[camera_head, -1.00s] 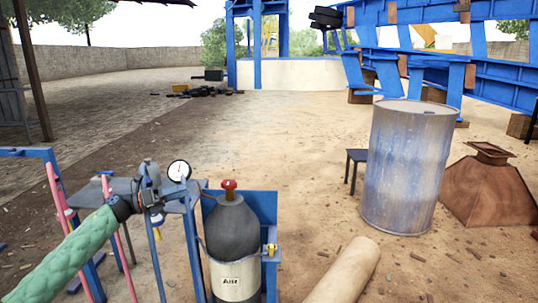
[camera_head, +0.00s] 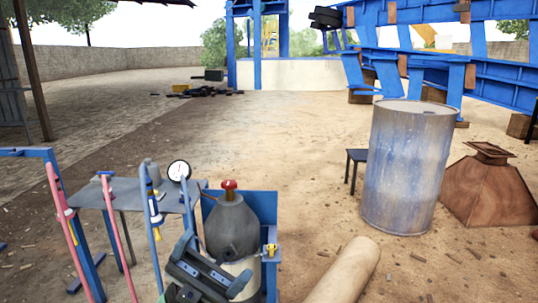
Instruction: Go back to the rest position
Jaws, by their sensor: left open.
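My left gripper (camera_head: 218,268), dark grey, is low in the head view, in front of the grey gas cylinder (camera_head: 232,222) marked by a red valve knob (camera_head: 229,185). Its jaws are open, and I see nothing between them. It hides the lower part of the cylinder and its label. I cannot tell whether it touches the cylinder. My right gripper is not in view.
A grey stand (camera_head: 125,192) with blue and pink posts is at the left. A round gauge (camera_head: 179,170) sits at its right end. A worn blue drum (camera_head: 407,170), small dark stool (camera_head: 356,158) and rusty hopper (camera_head: 490,192) stand right. Sandy ground ahead is open.

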